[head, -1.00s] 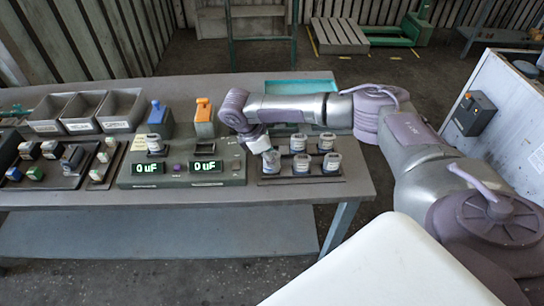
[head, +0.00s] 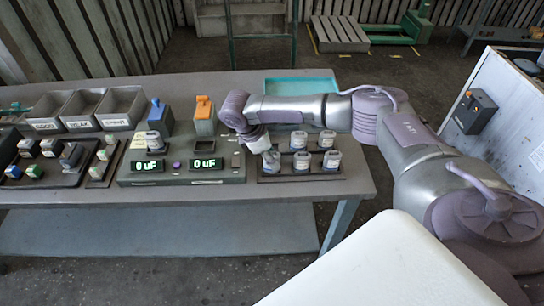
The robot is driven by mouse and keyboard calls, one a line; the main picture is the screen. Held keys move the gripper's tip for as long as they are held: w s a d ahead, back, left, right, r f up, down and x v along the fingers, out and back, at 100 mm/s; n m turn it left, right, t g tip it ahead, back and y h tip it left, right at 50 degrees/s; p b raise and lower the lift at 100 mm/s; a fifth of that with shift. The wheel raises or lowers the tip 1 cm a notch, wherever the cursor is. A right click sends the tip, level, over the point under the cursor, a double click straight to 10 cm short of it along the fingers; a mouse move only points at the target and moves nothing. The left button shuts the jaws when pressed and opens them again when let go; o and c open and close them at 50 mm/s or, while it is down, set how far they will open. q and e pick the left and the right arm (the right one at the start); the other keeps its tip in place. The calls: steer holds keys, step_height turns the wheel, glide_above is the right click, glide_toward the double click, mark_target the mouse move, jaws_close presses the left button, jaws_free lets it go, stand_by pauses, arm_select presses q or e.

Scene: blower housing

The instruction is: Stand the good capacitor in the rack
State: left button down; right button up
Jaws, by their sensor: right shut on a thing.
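My right gripper (head: 262,149) points down over the left side of the dark rack (head: 318,178). It is shut on a grey capacitor (head: 271,162) at the rack's front left. I cannot tell whether that capacitor's base is seated in the rack. Several other capacitors stand upright in the rack, such as one in the front middle (head: 301,162) and one at the front right (head: 332,161). Another capacitor (head: 155,143) stands on the left of the green tester (head: 180,180), whose two displays read 0 uF. The tester's right socket (head: 205,145) looks empty. My left gripper is out of view.
Three grey bins (head: 122,106) with labels stand at the back left. Trays of small parts (head: 50,172) lie left. A teal tray (head: 300,87) lies behind my right arm.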

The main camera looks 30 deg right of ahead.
steer(key=shift+f, duration=0.3)
steer(key=o, duration=1)
steer(key=shift+o, duration=0.2)
steer(key=v, duration=1.2)
